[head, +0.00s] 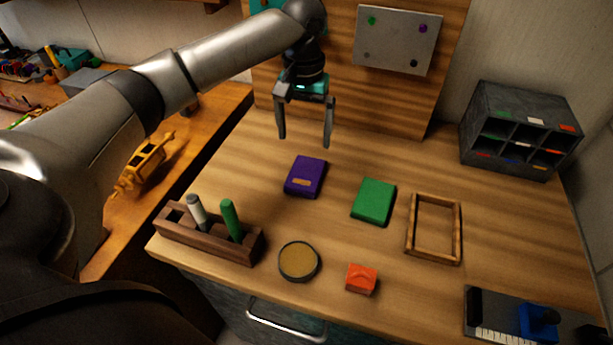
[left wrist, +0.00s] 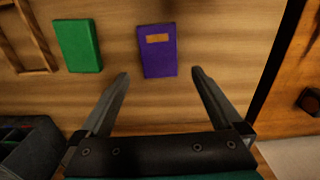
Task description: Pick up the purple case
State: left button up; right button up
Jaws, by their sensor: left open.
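The purple case (head: 306,177) lies flat on the wooden table, left of a green case, with an orange label on its top. In the left wrist view the purple case (left wrist: 158,56) shows ahead of the fingertips, between their lines. My left gripper (head: 305,142) is open and empty above the table, behind the purple case as the head view sees it. Its two fingers also show in the left wrist view (left wrist: 160,73), apart and not touching the case. My right gripper is not in view.
A green case (head: 373,201) and an empty wooden frame (head: 433,229) lie to the right. In front are a wooden holder (head: 176,232) with pens, a round tin (head: 299,261) and an orange block (head: 361,278). A grey sorter (head: 477,121) stands at the back right.

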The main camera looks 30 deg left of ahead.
pick_arm(q)
send_over(306, 172)
notch_tip(306, 172, down, 6)
jog(key=shift+s+a+b, duration=0.1)
jog(key=shift+s+b, duration=0.05)
jog(key=shift+b, duration=0.3)
notch_tip(306, 172, down, 5)
jog(key=shift+f+b, duration=0.1)
jog(key=shift+b, duration=0.55)
jog(key=c, duration=1.1)
jog(key=shift+c, duration=0.2)
